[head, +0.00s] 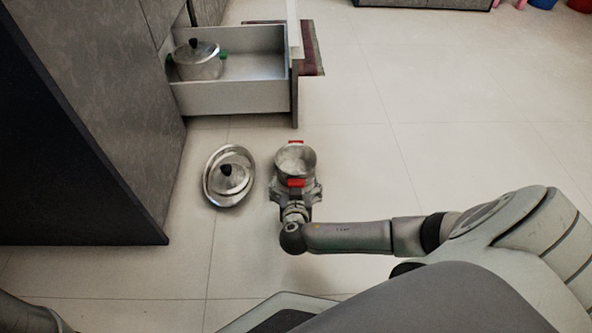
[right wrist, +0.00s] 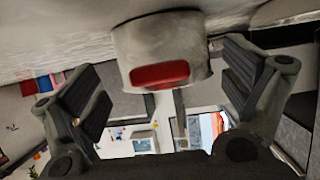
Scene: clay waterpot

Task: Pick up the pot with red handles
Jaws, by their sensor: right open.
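The pot with red handles (head: 295,160) is a small metal pot seen from above in the head view, with one red handle on its far side and one on its near side. My right gripper (head: 296,190) is at the near handle, its fingers apart on either side. In the right wrist view the pot (right wrist: 150,42) is straight ahead, its red handle (right wrist: 160,75) between the open fingers (right wrist: 165,84). I cannot tell whether the fingers touch it. My left gripper is not in view.
A metal dish with a black-knobbed lid (head: 229,177) lies on the floor just left of the pot. An open drawer (head: 235,97) behind holds another lidded pot (head: 199,66). A dark cabinet stands at the left. The floor to the right is clear.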

